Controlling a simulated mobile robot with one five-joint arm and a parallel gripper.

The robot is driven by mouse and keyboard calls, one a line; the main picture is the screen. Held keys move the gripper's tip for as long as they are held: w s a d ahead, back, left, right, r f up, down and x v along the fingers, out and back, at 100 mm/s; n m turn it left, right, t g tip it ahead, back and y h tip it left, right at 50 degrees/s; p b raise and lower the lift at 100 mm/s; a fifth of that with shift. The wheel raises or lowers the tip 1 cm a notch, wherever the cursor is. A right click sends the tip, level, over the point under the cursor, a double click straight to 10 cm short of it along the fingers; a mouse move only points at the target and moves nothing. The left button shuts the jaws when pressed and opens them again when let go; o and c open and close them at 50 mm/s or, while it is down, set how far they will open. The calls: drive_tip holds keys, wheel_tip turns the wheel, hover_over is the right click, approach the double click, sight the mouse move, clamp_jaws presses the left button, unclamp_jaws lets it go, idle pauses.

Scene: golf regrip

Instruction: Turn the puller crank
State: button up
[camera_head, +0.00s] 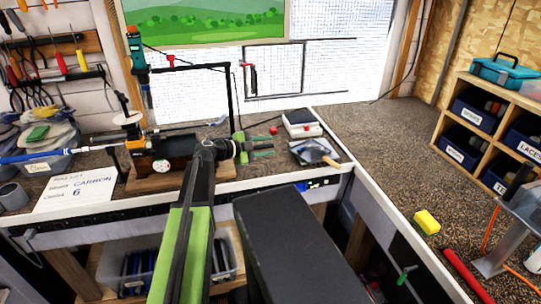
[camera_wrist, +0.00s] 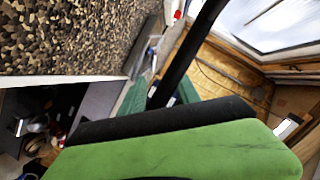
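The puller is a black block (camera_head: 178,147) on a wooden base (camera_head: 145,183) at the left of the workbench, with a round white badge on its front. A club with a blue grip (camera_head: 38,155) lies along its left side. I cannot make out the puller crank; my arm covers the puller's right side. My gripper (camera_head: 264,147) is just right of the puller, above the bench, with its green fingers apart and pointing right. Nothing shows between them. In the wrist view a large green and black gripper part fills the bottom, and the crank cannot be identified.
A small scale (camera_head: 301,124) and a grey pad with a blue-handled tool (camera_head: 316,152) lie right of my gripper. A written card (camera_head: 75,192) lies at front left. A thin black stand rises behind the puller.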

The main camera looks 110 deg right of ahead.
drive_tip(key=s+a+r+p, duration=0.6)
drive_tip(key=a+r+p, duration=0.4)
drive_tip(key=r+p, duration=0.1)
drive_tip(key=shift+s, duration=0.1)
drive_tip(key=shift+c, duration=0.2)
